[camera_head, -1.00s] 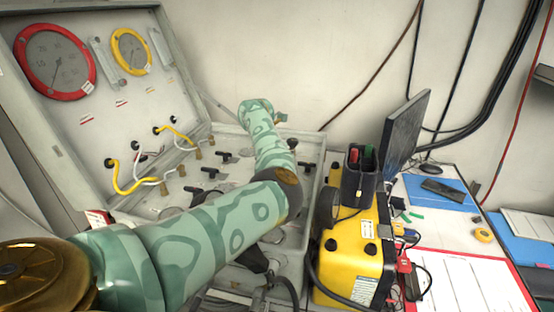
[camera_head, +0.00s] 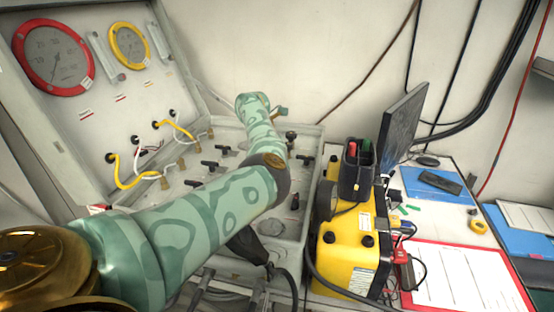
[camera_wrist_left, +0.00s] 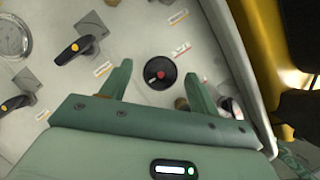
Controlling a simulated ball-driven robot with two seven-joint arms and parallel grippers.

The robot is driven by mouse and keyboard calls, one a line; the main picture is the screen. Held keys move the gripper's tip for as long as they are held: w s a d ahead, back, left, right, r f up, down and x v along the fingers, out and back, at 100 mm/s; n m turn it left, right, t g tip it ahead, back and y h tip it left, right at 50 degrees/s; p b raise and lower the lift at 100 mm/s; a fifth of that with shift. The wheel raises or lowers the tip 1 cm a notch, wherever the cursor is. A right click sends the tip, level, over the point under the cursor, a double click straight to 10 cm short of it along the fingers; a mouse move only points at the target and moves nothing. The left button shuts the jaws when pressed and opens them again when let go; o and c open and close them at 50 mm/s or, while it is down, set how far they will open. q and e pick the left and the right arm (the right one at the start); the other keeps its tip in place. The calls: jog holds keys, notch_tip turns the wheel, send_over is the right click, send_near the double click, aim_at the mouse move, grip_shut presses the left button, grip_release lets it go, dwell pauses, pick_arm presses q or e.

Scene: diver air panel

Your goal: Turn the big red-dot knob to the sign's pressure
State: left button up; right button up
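The knob (camera_wrist_left: 161,73) is round and black with a red dot at its centre. In the left wrist view it sits on the light grey panel (camera_wrist_left: 140,25), just beyond and between the fingertips of my left gripper (camera_wrist_left: 160,78). The gripper's two green fingers are apart, one on each side of the knob, with gaps visible. In the head view my left arm reaches over the panel box (camera_head: 313,160), and its gripper and the red dot are hidden. A large red-rimmed gauge (camera_head: 53,55) is on the upright lid. No readable sign shows. My right gripper is not in view.
Black T-handled valves (camera_wrist_left: 80,47) lie left of the knob in the wrist view. A yellow case (camera_head: 345,255) stands right of the panel box. A smaller yellow-rimmed gauge (camera_head: 129,45) and yellow hoses (camera_head: 130,180) are on the lid side. A monitor (camera_head: 398,125) stands behind.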

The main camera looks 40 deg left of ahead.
pick_arm(q)
jog(key=p+v, duration=0.4)
jog(key=v, duration=1.2)
jog(key=shift+p, duration=0.4)
jog(key=shift+r, duration=0.15)
